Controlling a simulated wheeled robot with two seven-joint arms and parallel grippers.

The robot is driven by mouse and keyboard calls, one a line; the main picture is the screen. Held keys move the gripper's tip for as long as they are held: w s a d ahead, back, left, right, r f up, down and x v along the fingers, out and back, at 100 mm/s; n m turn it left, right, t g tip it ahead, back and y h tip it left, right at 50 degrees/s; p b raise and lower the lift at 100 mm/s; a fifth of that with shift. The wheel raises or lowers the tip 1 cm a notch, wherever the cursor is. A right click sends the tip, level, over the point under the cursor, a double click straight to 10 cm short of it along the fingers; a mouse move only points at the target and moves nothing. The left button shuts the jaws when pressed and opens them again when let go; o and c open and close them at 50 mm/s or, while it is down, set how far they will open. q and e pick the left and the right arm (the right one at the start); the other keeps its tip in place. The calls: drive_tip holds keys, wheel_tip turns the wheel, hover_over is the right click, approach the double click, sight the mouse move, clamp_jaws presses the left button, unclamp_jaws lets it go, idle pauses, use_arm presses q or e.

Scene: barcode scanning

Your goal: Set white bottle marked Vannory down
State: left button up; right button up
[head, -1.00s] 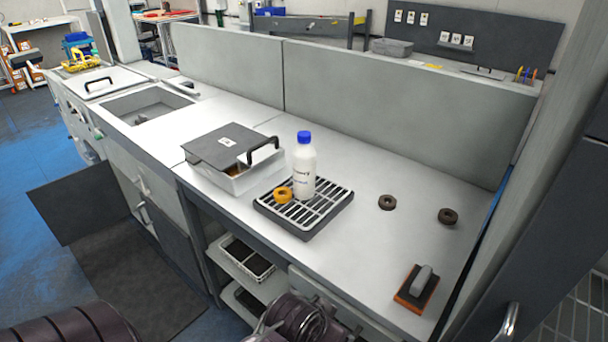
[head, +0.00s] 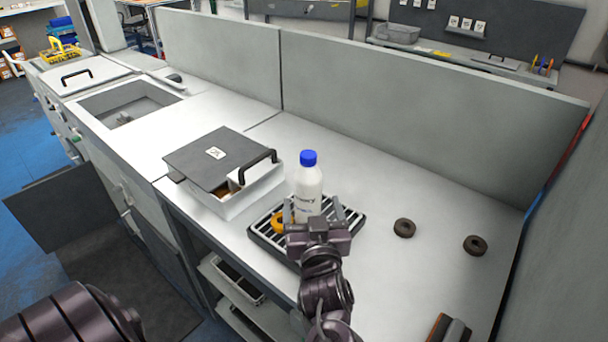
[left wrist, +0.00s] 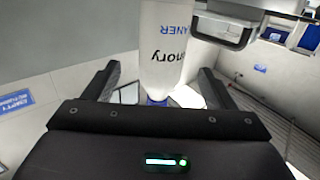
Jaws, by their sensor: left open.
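The white bottle marked Vannory (head: 308,185), with a blue cap, stands upright on the slatted black tray (head: 262,236) on the bench. My left gripper (head: 313,207) is at the near side of the bottle, its two fingers apart on either side of the lower body. In the left wrist view the bottle (left wrist: 166,50) appears upside down between the open fingers, with gaps beside it. Part of the bottle's base is hidden by the gripper in the head view. My right gripper is not in view.
An orange ring (head: 278,221) lies on the tray left of the bottle. A white bin with a grey lid (head: 222,160) stands to the left. Two dark rings (head: 404,228) (head: 475,245) lie to the right on clear bench. A grey panel (head: 400,130) runs behind.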

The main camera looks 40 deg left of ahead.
sight(310, 192)
use_arm(q)
drive_tip(key=shift+w+a+r, duration=0.15)
drive_tip(key=shift+w+a, duration=0.15)
drive_tip(key=shift+a, duration=0.05)
drive_tip(key=shift+r+p, duration=0.3)
drive_tip(key=shift+r, duration=0.25)
drive_tip(key=shift+w+r, duration=0.15)
drive_tip(key=x, duration=0.1)
drive_tip(key=p+x, duration=0.1)
drive_tip(key=x, duration=0.3)
drive_tip(key=shift+w+a+f+p, duration=0.1)
drive_tip(key=shift+a+f+p, duration=0.2)
drive_tip(key=shift+d, duration=0.1)
drive_tip(key=c, duration=1.1)
drive_tip(key=shift+r, duration=0.1)
